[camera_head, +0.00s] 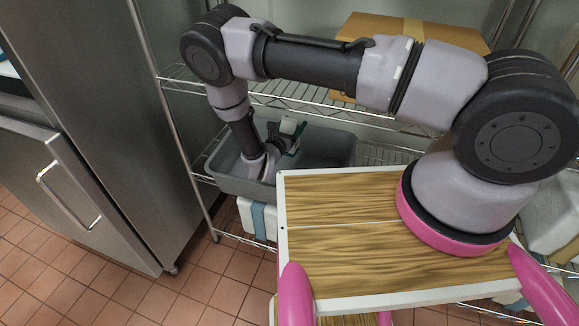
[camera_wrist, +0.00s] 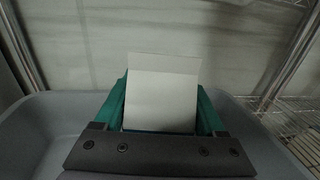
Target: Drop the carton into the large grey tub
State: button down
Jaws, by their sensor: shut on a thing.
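The large grey tub (camera_head: 335,146) stands on a wire shelf in the head view, and its rim and inner walls also show in the wrist view (camera_wrist: 45,125). My gripper (camera_wrist: 160,105) has green fingers, shut on a pale white carton (camera_wrist: 163,88) that sits between them. In the head view my gripper (camera_head: 291,135) is over the left part of the tub, and the carton (camera_head: 288,125) shows there as a small pale patch. The carton's lower part is hidden behind the gripper body. I cannot tell how high it is above the tub floor.
The wire shelf rack (camera_head: 385,153) carries a cardboard box (camera_head: 365,27) on the level above the tub. A white box with a blue band (camera_head: 257,217) is below the tub. A steel cabinet (camera_head: 100,90) stands at the left. Tiled floor (camera_head: 140,295) is clear in front of it.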

grip_release()
jog(key=v, duration=1)
jog(key=shift+s+a, duration=0.15)
jog(key=shift+s, duration=0.25)
